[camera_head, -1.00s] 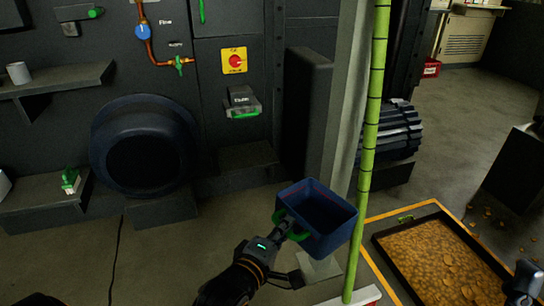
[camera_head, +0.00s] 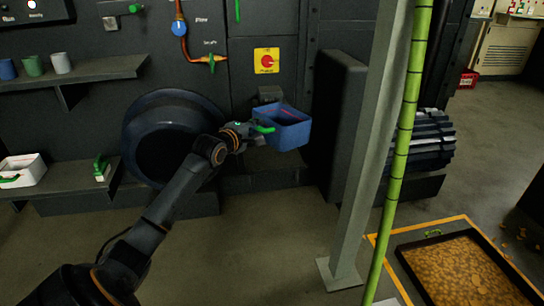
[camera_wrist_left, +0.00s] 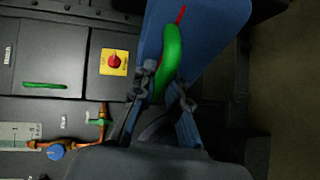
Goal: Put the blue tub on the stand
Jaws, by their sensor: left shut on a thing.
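The blue tub (camera_head: 289,133) is held up in front of the dark machine wall, its open top facing up. My left gripper (camera_head: 257,132) is shut on the tub's green handle (camera_head: 265,129), at the tub's left side. In the left wrist view the fingers (camera_wrist_left: 166,88) close around the green handle (camera_wrist_left: 171,55), and the blue tub wall (camera_wrist_left: 215,28) fills the top. A low dark block that looks like the stand (camera_head: 262,178) is below the tub; the tub hides part of its top, and I cannot tell whether they touch. My right gripper is out of view.
A grey spout (camera_head: 268,94) is right behind and above the tub. A large round dark drum (camera_head: 150,115) is to the left, and a tall dark panel (camera_head: 340,125) to the right. A grey post (camera_head: 365,170) and green pole (camera_head: 400,160) stand nearer.

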